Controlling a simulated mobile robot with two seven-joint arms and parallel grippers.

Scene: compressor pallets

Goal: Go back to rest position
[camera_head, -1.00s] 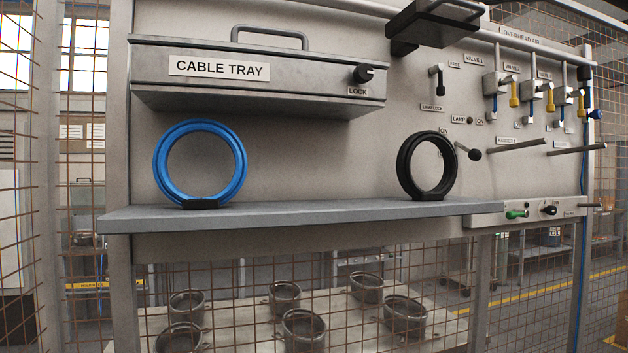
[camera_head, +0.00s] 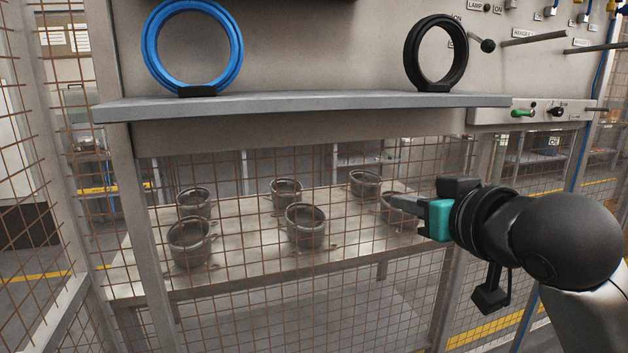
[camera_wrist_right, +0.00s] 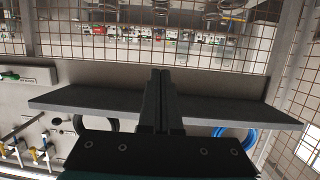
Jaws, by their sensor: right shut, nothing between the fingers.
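My right gripper (camera_head: 405,203) comes in from the right in the head view, below the shelf and in front of the wire mesh. Its fingers are shut with nothing between them; they also show shut together in the right wrist view (camera_wrist_right: 160,85). My left gripper is not in view. A blue ring (camera_head: 151,48) and a black ring (camera_head: 411,55) stand upright in holders on the grey shelf (camera_head: 300,103). The gripper is apart from both rings. Both rings show partly in the right wrist view, behind the gripper body.
Behind the wire mesh (camera_head: 260,300), several metal pots stand on a pale table (camera_head: 150,285). A panel with a green knob (camera_head: 522,113) and a black knob is right of the shelf. Rods (camera_head: 532,37) stick out from the wall at upper right. Space below the shelf is open before the mesh.

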